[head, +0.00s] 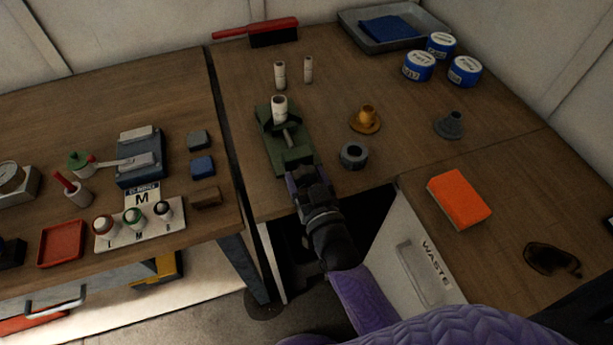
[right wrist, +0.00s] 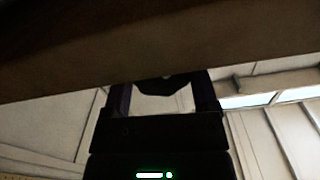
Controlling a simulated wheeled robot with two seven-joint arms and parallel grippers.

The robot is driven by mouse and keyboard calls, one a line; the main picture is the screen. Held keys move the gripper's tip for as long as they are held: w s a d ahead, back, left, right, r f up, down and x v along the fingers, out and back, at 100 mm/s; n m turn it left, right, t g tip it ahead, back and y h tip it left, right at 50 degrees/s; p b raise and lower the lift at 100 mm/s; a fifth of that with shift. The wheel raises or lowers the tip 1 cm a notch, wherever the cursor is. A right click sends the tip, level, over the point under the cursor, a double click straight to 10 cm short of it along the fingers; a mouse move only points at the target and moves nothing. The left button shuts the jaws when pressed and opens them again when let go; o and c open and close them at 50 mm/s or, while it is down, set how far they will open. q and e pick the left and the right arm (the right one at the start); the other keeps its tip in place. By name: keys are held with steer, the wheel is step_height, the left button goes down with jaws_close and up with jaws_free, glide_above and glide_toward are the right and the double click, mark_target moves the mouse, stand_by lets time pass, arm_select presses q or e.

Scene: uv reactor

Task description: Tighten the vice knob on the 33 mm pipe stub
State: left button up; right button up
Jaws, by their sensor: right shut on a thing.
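The green vice (head: 296,157) stands at the front edge of the middle table. A white pipe stub (head: 279,106) stands upright in it; I cannot read its size. My right gripper (head: 303,178) is at the near end of the vice, low at the table edge. In the right wrist view its two fingers (right wrist: 166,98) are on either side of a dark rounded piece, the vice knob (right wrist: 168,87). The gripper is shut on it. The head view hides the knob behind the gripper. My left gripper is not in view.
Two white pipe stubs (head: 280,74) stand behind the vice. A grey ring (head: 354,156), a brass flanged part (head: 366,120) and a grey flanged part (head: 450,124) are to its right. A white WASTE bin (head: 418,262) is below right. The table edge (right wrist: 60,75) overhangs the right wrist view.

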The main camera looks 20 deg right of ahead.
steer(key=shift+c, duration=0.7)
steer(key=shift+m, duration=0.8)
steer(key=o, duration=1.1)
steer(key=s+p, duration=0.1)
steer(key=s, duration=0.4)
steer(key=s+p, duration=0.1)
steer(key=s, duration=0.4)
steer(key=shift+d, duration=0.2)
